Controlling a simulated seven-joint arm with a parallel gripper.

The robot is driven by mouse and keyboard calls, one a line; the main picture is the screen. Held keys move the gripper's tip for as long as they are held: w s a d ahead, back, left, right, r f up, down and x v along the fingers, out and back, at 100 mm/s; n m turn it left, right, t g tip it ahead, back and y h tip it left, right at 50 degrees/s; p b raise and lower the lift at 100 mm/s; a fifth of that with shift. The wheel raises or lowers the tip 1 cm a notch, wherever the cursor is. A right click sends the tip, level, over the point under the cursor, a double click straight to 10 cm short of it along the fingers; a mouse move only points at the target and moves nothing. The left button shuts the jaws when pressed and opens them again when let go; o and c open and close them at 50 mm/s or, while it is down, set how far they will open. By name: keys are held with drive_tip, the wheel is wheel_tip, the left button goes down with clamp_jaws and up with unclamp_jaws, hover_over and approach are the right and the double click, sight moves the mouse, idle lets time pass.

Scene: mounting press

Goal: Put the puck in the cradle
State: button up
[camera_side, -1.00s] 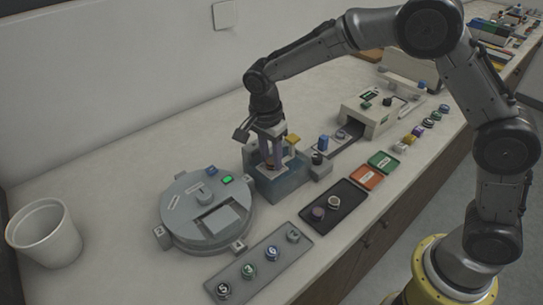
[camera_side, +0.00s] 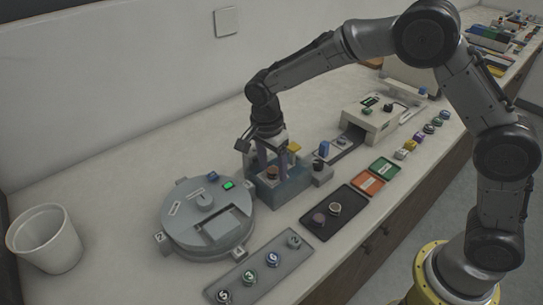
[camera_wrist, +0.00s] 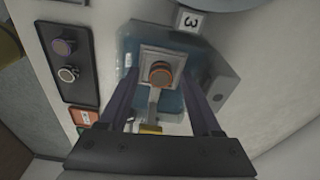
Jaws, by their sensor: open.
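My gripper (camera_side: 274,167) is open above the blue press block, its fingers spread; it also shows in the wrist view (camera_wrist: 162,115). A round puck with an orange-brown top (camera_wrist: 160,74) sits in a pale square holder (camera_wrist: 147,60) on the blue block (camera_wrist: 126,38). It lies between and just beyond the fingers, with gaps on both sides. The puck also shows in the side view (camera_side: 271,172). I cannot tell for sure which part is the cradle; the pale holder around the puck may be it.
A round grey machine (camera_side: 180,235) with a green light stands left of the block. A black tray (camera_side: 322,228) holds two round pieces. A grey strip (camera_side: 245,268) holds numbered pieces. Orange (camera_side: 368,183) and green (camera_side: 385,168) trays lie right. A white cup (camera_side: 45,245) stands far left.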

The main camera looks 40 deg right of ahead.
sight(268, 179)
wheel_tip(268, 179, up, 13)
drive_tip(key=a, duration=0.1)
drive_tip(key=s+d+r+n+t, duration=0.1)
drive_tip(key=s+d+r+n, duration=0.3)
drive_tip(key=s+r, duration=0.15)
drive_tip(key=s+d+f+n+t, duration=0.1)
drive_tip(key=s+d+n, duration=0.1)
drive_tip(key=s+n, duration=0.2)
drive_tip(key=s+d+f+n+t+y, duration=0.1)
drive_tip(key=s+d+n+t, duration=0.1)
drive_tip(key=s, duration=0.9)
drive_tip(key=s+d+f+n+t, duration=0.1)
drive_tip(key=s+d+n, duration=0.2)
drive_tip(key=s+n, duration=0.3)
drive_tip(key=shift+s+d+f+n, duration=0.15)
drive_tip(key=shift+s+d+n, duration=0.25)
drive_tip(key=shift+s, duration=0.35)
